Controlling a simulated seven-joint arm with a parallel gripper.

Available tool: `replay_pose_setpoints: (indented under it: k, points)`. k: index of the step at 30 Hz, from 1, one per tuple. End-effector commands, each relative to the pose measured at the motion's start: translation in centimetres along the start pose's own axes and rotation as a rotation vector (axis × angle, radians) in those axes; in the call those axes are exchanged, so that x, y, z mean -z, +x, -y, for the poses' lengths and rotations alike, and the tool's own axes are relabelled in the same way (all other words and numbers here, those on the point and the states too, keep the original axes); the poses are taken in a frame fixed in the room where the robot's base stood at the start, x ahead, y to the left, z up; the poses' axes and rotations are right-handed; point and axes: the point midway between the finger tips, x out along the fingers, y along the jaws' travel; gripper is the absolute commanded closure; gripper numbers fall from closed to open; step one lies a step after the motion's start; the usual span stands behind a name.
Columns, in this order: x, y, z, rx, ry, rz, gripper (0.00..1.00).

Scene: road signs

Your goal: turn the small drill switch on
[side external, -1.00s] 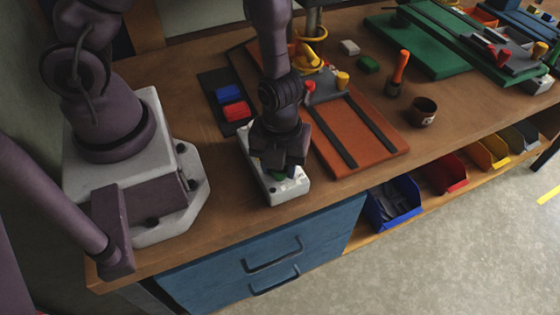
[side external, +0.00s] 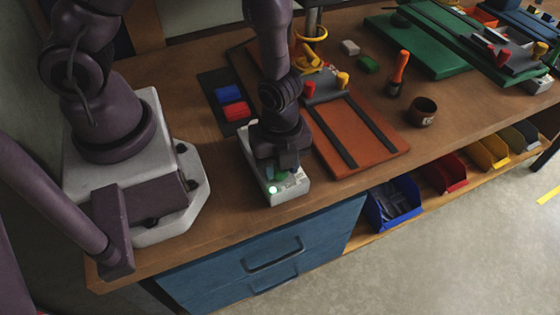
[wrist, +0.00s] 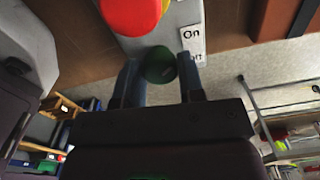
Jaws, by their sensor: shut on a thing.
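The small drill switch is a pale grey box (side external: 297,188) near the front edge of the bench. In the wrist view, it has a green round knob (wrist: 158,65) beside a white label (wrist: 192,42) reading "On", with a second word partly hidden. A small light (side external: 272,190) on the box glows green in the side view. My gripper (side external: 279,170) points down over the box. In the wrist view, its two fingers (wrist: 158,78) are shut on the green knob, one on each side. A red round part (wrist: 130,12) lies beyond the knob.
A black panel with blue and red blocks (side external: 232,105) lies behind the box. An orange-brown board (side external: 370,140) with dark strips lies to its right. A dark cup (side external: 422,112) and an orange-handled tool (side external: 398,72) stand farther right. Blue drawers (side external: 260,255) are below the bench edge.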

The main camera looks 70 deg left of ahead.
Motion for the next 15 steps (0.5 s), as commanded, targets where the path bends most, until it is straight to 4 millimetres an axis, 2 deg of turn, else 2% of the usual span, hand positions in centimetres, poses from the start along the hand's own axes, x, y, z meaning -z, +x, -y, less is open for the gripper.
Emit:
replay_pose_setpoints:
  k: [10,11,12,15]
  points:
    - [0.03,-0.04,0.0,0.001,-0.003,0.0,0.88]
    - [0.03,-0.04,0.0,0.001,-0.003,0.0,0.6]
    - [0.02,-0.03,0.0,0.001,-0.003,0.0,0.54]
    - [0.02,-0.02,0.0,0.0,-0.003,0.0,0.54]
